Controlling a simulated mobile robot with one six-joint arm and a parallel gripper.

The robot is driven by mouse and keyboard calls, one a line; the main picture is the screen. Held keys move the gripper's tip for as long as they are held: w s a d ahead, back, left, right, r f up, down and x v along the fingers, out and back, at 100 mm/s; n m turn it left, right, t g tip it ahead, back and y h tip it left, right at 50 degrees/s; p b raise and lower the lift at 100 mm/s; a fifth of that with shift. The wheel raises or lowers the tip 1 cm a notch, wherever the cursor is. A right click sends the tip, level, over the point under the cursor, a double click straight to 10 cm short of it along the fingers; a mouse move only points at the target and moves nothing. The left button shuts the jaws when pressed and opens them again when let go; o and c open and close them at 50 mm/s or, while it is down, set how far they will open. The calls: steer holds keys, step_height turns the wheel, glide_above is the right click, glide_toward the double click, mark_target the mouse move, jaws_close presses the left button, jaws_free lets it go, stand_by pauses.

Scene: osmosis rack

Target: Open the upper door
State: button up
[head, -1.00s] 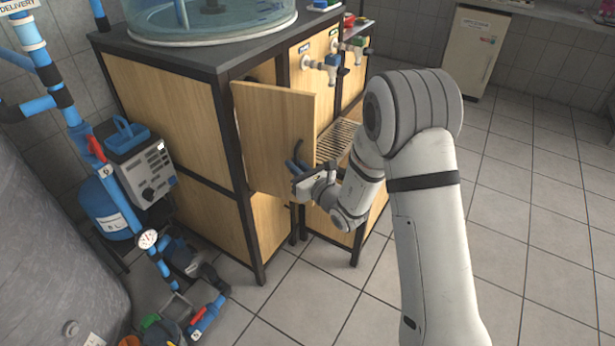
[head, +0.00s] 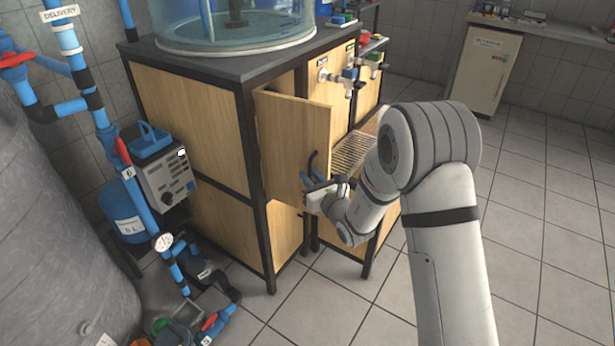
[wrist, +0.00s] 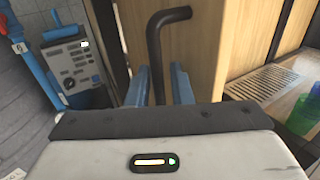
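The upper door (head: 290,140) is a light wooden panel on the cabinet's front. It stands swung partly outward, with a dark gap along its top. Its black bent handle (head: 308,165) is near the free edge and also shows in the wrist view (wrist: 156,50). My gripper (head: 311,182) is at the handle. In the wrist view its two blue fingers (wrist: 160,84) lie on either side of the handle's bar and look shut on it. The lower end of the bar is hidden behind the gripper body.
A glass tank (head: 235,30) stands on the cabinet top. Blue pipes (head: 90,95) and a grey control box (head: 165,170) are to the left. Taps (head: 345,80) and a slatted drip tray (head: 354,152) are to the right of the door. The tiled floor (head: 545,220) at right is clear.

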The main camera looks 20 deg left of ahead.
steer(key=shift+o, duration=0.6)
steer(key=shift+a+r, duration=0.1)
steer(key=shift+a, duration=0.05)
steer(key=shift+s, duration=0.1)
steer(key=v, duration=0.7)
steer(key=shift+s+d, duration=0.15)
steer(key=shift+d, duration=0.2)
steer(key=s+d+r+n+g+y+p, duration=0.1)
steer(key=s+r+n+g+p, duration=0.2)
steer(key=s+r+n+g, duration=0.4)
steer(key=s+d+r+n+g+p, duration=0.2)
steer(key=s+r+n+g, duration=0.4)
steer(key=s+r+n, duration=0.25)
steer(key=s+d+r+n+t+h+p, duration=0.1)
steer(key=s+d+r+n+h+p, duration=0.1)
steer(key=d, duration=0.7)
steer(key=s+d+r+n+t+h+p, duration=0.1)
steer(key=s+d+r+n+h+p, duration=0.1)
steer(key=s+d+n+h, duration=0.2)
steer(key=s+d+r+n+t+h+p, duration=0.1)
steer(key=d+n+h, duration=0.4)
steer(key=d, duration=0.9)
steer(key=s+r+h+p, duration=0.1)
steer(key=s+h, duration=0.1)
steer(key=h, duration=0.1)
steer(key=shift+d+p, duration=0.2)
steer(key=shift+p, duration=0.1)
